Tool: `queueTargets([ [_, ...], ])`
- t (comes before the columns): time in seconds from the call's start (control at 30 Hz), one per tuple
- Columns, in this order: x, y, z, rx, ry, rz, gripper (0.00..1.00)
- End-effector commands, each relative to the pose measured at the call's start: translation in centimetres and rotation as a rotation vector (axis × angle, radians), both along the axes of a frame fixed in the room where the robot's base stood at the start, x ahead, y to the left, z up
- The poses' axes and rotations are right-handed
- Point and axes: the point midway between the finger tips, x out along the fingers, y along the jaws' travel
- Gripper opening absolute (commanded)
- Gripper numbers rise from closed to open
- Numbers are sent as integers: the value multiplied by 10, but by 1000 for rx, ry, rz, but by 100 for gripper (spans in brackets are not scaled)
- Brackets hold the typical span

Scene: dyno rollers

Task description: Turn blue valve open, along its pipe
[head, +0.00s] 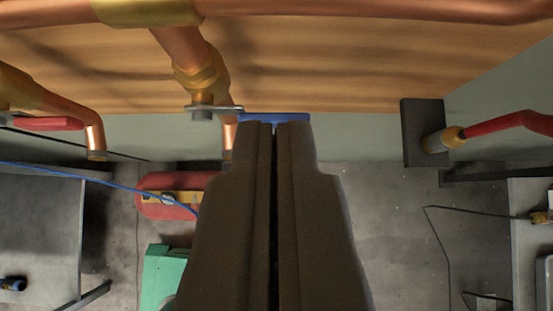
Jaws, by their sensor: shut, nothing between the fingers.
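The blue valve handle (290,117) shows as a short blue bar just beyond my gripper's tips, pointing right from its metal stem plate (214,109). It lies crosswise to the copper pipe (183,50) that carries the valve. My gripper (274,124) is shut and empty, in the middle of the view. Its tips overlap the lower edge of the handle in the picture; I cannot tell whether they touch it. Part of the handle is hidden behind the fingers.
A red valve handle (48,124) is on another pipe at left. A black wall plate (424,132) with a red-sleeved pipe (505,126) is at right. A wooden board (340,65) stands behind. Below are a red object (160,207), a green box (163,272) and grey tables (40,225).

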Motion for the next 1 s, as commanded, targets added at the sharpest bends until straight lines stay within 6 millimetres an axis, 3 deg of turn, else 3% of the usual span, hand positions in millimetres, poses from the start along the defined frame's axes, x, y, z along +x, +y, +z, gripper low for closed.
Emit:
queueTargets([
  [0.27,36,3,-36,2,2,-1,0],
  [0.6,34,3,-69,-1,-1,0,0],
  [1.0,35,4,-73,-1,-1,1,0],
])
